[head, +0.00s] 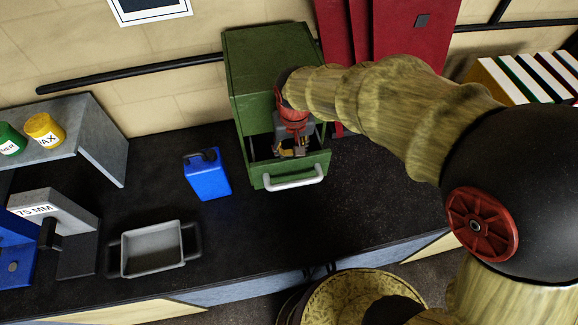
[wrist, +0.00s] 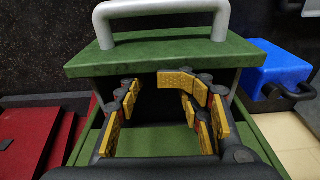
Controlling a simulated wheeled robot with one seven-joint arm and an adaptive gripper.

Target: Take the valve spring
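No valve spring can be made out in either view. A green cabinet (head: 262,75) stands against the wall with its drawer (head: 318,166) pulled open by a silver handle (head: 294,178). The drawer front also shows in the wrist view (wrist: 165,58), with the handle above it. My gripper (head: 291,150) points down into the open drawer. In the wrist view my gripper (wrist: 158,100) has its yellow-padded fingers spread apart, with nothing seen between them. The drawer's inside is dark and partly hidden by my fingers.
A blue can (head: 208,175) stands left of the drawer; a grey tray (head: 153,250) lies nearer the front edge. A grey shelf (head: 103,150) holds green and yellow tins. Red panels (head: 400,32) stand behind my arm. The black worktop right of the drawer looks clear.

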